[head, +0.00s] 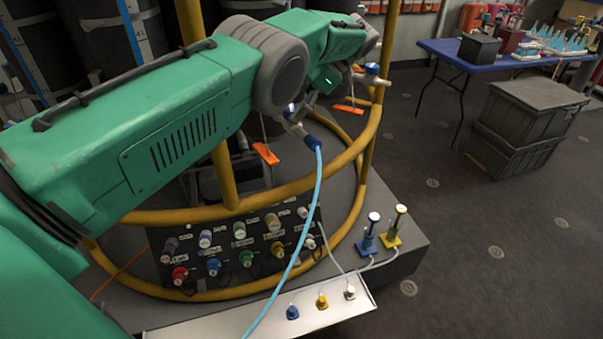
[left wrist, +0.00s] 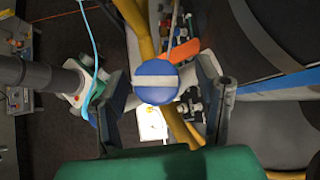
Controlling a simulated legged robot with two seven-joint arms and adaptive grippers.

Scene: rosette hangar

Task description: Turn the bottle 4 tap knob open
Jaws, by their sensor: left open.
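In the left wrist view a round blue knob (left wrist: 155,82) with a pale bar across its face sits between the two fingers of my left gripper (left wrist: 160,98). The gripper is open, with a finger on each side of the knob; contact cannot be made out. In the head view my left arm reaches across to the upper middle, and its wrist hides much of the gripper. A blue and white tap knob (head: 372,69) shows just right of the wrist. I cannot read a bottle number. My right gripper is not in view.
Yellow rails (head: 366,140) curve around the work spot. A light-blue hose (head: 305,215) hangs from a blue fitting (head: 312,143). Below is a panel (head: 195,262) of coloured fittings. A blue table (head: 455,52) and grey crates (head: 520,115) stand right; floor between is clear.

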